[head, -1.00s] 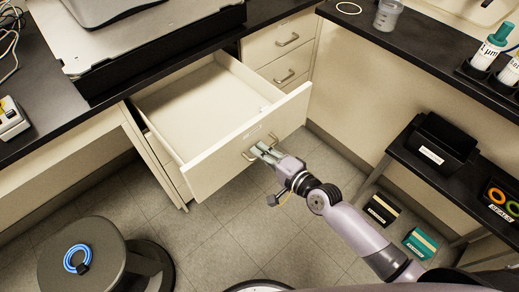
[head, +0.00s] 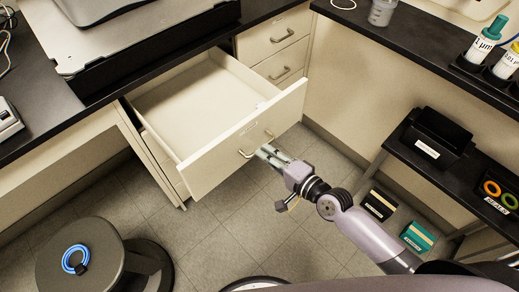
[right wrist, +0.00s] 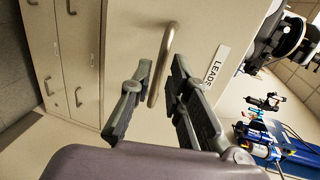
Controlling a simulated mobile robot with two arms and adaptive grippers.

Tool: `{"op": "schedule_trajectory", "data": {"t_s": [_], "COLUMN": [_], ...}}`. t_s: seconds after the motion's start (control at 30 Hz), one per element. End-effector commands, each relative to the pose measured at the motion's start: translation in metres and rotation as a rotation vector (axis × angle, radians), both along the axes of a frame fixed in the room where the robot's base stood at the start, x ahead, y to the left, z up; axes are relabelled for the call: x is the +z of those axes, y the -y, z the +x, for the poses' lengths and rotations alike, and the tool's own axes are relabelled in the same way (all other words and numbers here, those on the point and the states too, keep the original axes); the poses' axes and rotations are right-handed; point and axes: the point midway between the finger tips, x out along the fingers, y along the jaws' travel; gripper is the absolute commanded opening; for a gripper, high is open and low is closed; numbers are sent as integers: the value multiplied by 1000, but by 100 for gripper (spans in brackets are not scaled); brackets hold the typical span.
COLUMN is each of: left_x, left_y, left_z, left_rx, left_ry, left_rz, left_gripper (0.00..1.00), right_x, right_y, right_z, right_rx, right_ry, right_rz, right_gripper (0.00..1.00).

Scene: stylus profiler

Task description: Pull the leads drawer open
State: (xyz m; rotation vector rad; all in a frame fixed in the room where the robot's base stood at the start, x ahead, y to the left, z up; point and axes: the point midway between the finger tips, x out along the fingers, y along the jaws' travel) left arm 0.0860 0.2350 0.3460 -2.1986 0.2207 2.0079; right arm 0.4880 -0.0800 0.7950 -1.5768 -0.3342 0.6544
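The leads drawer (head: 212,170) is pulled well out of its cabinet, and its inside looks bare in the head view. Its front carries a bar handle (head: 257,145) and a label reading "LEADS" (right wrist: 217,66) in the right wrist view. My right gripper (head: 266,152) is just in front of the handle. In the right wrist view my right gripper (right wrist: 158,72) has its two fingers apart, with the handle (right wrist: 162,62) showing in the gap, at or just beyond the fingertips. It is not clamped on the handle. My left gripper is not in view.
A stool (head: 88,262) with a blue coil (head: 75,259) stands at the lower left. A low shelf (head: 405,165) with a black bin (head: 437,140) is at the right. Closed drawers (head: 275,40) sit behind the open one. Floor before the drawer is clear.

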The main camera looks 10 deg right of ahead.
Motion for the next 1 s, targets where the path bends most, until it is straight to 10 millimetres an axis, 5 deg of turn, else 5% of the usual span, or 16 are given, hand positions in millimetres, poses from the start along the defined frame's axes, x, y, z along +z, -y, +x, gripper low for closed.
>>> {"op": "schedule_trajectory", "data": {"t_s": [0.4, 1.0], "left_x": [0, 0], "left_y": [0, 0], "left_z": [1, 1], "left_rx": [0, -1], "left_ry": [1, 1], "left_rz": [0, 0], "left_gripper": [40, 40], "right_x": [15, 17], "right_y": [43, 47], "right_z": [-60, -64], "right_rx": [2, 0], "right_ry": [-2, -1], "right_rz": [-2, -1], "right_gripper": [17, 17]}}
